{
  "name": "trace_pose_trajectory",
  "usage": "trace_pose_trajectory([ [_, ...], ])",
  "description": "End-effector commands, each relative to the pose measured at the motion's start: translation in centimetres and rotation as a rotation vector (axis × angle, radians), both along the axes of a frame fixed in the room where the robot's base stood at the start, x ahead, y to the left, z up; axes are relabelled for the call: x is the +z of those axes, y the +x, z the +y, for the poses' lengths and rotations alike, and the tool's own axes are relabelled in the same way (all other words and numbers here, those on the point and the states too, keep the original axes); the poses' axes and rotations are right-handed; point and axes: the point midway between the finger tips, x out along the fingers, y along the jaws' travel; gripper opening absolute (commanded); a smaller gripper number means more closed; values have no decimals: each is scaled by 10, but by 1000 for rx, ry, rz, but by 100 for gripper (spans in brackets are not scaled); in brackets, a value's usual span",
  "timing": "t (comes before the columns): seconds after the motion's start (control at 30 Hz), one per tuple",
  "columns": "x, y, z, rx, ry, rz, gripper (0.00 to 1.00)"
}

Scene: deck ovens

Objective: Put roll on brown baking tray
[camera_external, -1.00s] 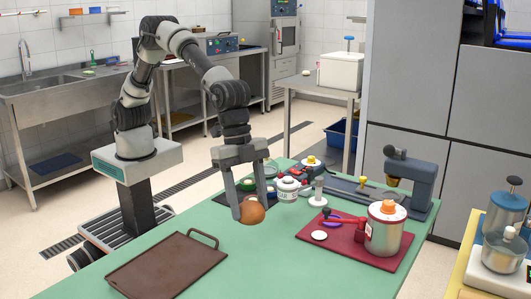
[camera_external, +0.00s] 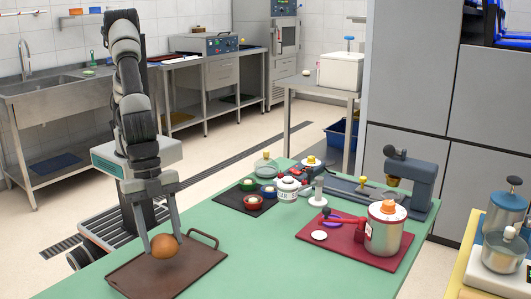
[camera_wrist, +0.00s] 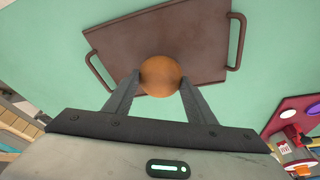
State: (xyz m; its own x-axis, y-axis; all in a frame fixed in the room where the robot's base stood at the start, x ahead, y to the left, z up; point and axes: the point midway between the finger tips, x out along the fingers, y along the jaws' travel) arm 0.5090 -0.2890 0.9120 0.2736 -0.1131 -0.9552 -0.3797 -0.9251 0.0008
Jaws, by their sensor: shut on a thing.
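The roll (camera_external: 165,246) is round and orange-brown. My gripper (camera_external: 163,248) is shut on it, one finger on each side. In the wrist view the roll (camera_wrist: 160,76) sits between the two fingertips (camera_wrist: 160,82). The brown baking tray (camera_external: 190,272) is a flat dark rectangle with loop handles, lying on the green table. In the wrist view the tray (camera_wrist: 205,65) lies beyond the roll. The roll is over the tray in the picture; I cannot tell whether it touches it.
To the right on the green table (camera_external: 270,262) are a dark mat (camera_external: 232,196) with small bowls, a white jar (camera_external: 287,190) and a red board (camera_external: 335,252) with a canister (camera_external: 384,232). The table between tray and red board is clear.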

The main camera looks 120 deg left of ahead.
Motion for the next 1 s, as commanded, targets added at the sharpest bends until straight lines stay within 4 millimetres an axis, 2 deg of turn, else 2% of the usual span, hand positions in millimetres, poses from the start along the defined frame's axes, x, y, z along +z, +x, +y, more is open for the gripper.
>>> trace_pose_trajectory([
  [0.3, -37, 0, 0, -1, 1, 1, 29],
  [0.67, -42, 0, 0, -1, 0, 0, 29],
  [0.7, -42, 0, 0, -1, 0, 0, 52],
  [0.8, -41, 0, 0, -1, 0, 0, 69],
  [1.0, -41, 0, 0, -1, 0, 0, 69],
])
